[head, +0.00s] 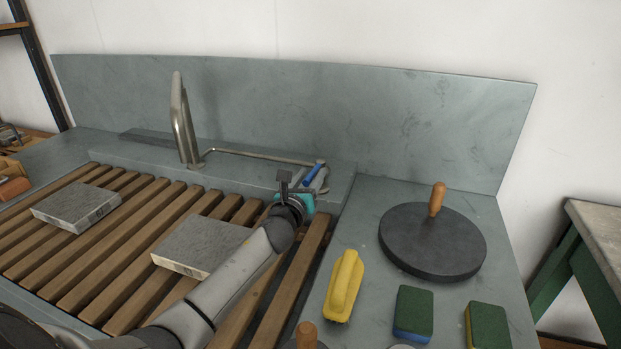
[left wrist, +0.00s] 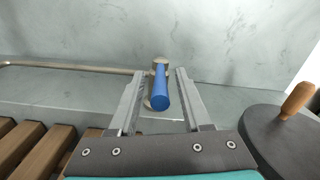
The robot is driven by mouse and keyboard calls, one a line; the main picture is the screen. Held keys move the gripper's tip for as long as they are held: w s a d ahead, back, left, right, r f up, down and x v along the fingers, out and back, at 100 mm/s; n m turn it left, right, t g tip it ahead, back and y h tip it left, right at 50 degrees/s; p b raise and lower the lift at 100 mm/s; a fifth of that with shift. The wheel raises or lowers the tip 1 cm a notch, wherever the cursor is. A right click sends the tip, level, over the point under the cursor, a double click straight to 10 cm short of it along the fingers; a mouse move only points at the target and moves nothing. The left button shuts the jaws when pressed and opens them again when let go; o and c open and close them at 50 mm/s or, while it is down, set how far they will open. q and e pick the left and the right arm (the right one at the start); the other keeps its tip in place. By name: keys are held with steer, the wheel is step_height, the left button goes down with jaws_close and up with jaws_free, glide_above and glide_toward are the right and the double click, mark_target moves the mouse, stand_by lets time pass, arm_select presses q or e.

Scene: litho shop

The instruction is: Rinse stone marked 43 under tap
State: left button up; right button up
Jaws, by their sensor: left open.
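The tap's grey spout (head: 181,120) rises behind the slatted rack. Its pipe runs right to a blue lever (head: 313,172), also in the left wrist view (left wrist: 161,90). My left gripper (head: 303,182) is open at this lever. In the left wrist view the lever lies between my two fingers (left wrist: 160,75), with gaps at both sides. One grey stone (head: 200,245) lies on the rack, partly behind my left arm; its edge mark is too small to read. Another stone (head: 75,205) lies further left with a dark number I cannot read surely. My right gripper is out of view.
The wooden slats (head: 120,265) span the sink. On the right counter are a dark round disc (head: 425,250) with a wooden handle, a yellow brush (head: 344,285), and two green-topped sponges (head: 414,308). A tall grey backsplash (head: 330,115) stands behind.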

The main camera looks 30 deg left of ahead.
arm_select(q)
jaws_close()
stand_by(0.4)
stand_by(1.1)
